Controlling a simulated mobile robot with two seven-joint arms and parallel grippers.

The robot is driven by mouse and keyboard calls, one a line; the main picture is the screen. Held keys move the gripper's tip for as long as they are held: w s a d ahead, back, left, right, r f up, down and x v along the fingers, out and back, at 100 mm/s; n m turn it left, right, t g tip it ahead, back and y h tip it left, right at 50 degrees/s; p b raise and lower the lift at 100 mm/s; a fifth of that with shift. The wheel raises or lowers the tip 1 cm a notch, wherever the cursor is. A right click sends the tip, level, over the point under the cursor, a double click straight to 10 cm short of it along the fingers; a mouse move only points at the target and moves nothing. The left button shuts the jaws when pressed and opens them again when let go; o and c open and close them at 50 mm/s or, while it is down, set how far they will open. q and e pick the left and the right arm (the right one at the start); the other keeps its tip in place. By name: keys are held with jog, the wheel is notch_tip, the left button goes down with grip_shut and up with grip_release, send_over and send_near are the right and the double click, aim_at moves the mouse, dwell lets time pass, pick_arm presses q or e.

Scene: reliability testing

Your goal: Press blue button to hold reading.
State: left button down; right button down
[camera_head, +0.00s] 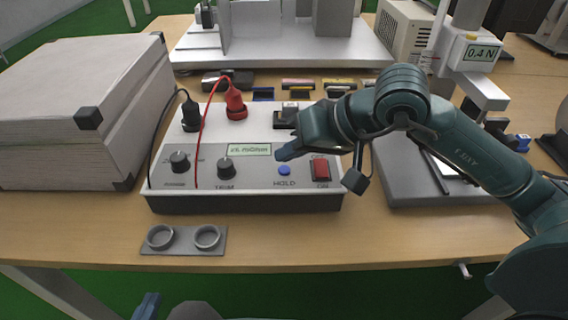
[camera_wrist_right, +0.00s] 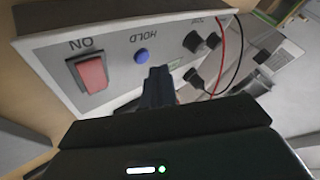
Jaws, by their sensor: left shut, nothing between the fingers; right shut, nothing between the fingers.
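The blue HOLD button (camera_head: 284,170) sits on the front panel of the grey meter box (camera_head: 250,206), left of the red rocker switch (camera_head: 320,170). My right gripper (camera_head: 284,153) is shut and empty, with its fingertips just above and behind the button; they look apart from it. In the right wrist view, the button (camera_wrist_right: 141,55) shows just beyond the shut fingertips (camera_wrist_right: 158,72), with nothing covering it. The meter's display (camera_head: 250,150) is lit, but its text is too small to read surely. My left gripper (camera_head: 146,305) shows only in part at the bottom edge, shut and empty.
Black and red plugs (camera_head: 235,105) with cables stand on the box's left half, near two dark knobs (camera_head: 226,168). A large white case (camera_head: 75,110) stands at the left. A grey holder with two rings (camera_head: 184,250) lies in front. A force stand (camera_head: 470,60) stands right.

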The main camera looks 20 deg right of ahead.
jog(key=shift+r, duration=0.15)
notch_tip(320, 180, up, 6)
jog(key=p, duration=0.3)
dwell(0.4)
dwell(0.4)
